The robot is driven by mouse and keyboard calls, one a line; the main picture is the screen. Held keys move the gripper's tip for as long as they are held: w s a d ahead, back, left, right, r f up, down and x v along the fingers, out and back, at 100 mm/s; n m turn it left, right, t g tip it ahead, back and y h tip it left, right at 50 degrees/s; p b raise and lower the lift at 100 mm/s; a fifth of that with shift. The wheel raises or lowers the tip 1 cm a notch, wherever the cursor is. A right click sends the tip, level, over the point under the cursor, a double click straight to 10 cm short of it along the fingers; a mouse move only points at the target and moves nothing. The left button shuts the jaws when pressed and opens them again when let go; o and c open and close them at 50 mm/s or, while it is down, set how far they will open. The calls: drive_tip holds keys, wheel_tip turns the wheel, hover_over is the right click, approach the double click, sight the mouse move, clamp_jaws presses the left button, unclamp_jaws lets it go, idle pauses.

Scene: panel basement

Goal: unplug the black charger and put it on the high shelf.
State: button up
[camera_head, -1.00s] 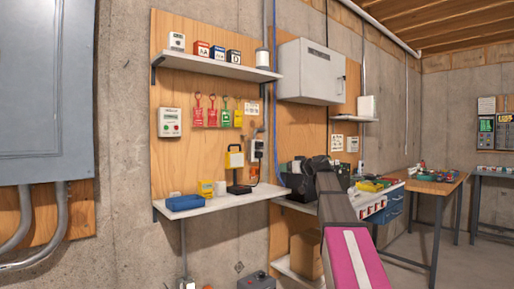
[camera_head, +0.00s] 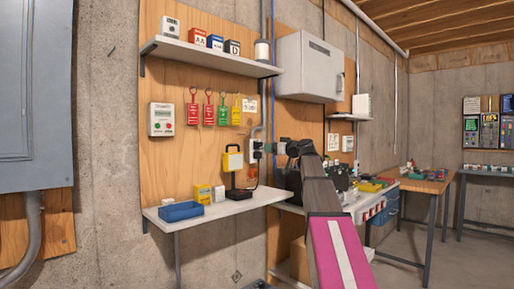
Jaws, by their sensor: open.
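The black charger (camera_head: 261,147) is a small dark shape at the grey wall outlet (camera_head: 254,152), on the right edge of the wood panel. A dark cord runs down from there towards the lower shelf. My gripper (camera_head: 273,148) is just right of the outlet at the same height and points left at it. Its jaws are open but small and dark here; I cannot tell whether they touch or surround the charger. The high shelf (camera_head: 212,58) is a pale board across the upper panel, above and left of my gripper.
On the high shelf stand a white device (camera_head: 170,26), several small boxes and a white canister (camera_head: 262,51). Bare board shows between boxes and canister. A white cabinet (camera_head: 308,70) hangs above my arm.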

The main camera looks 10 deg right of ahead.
sight(261, 147)
drive_tip(key=shift+w+a, duration=0.1)
drive_tip(key=shift+w, duration=0.05)
drive_tip(key=shift+x, duration=4.35)
drive_tip(key=c, duration=1.2)
drive_tip(key=shift+v, duration=3.05)
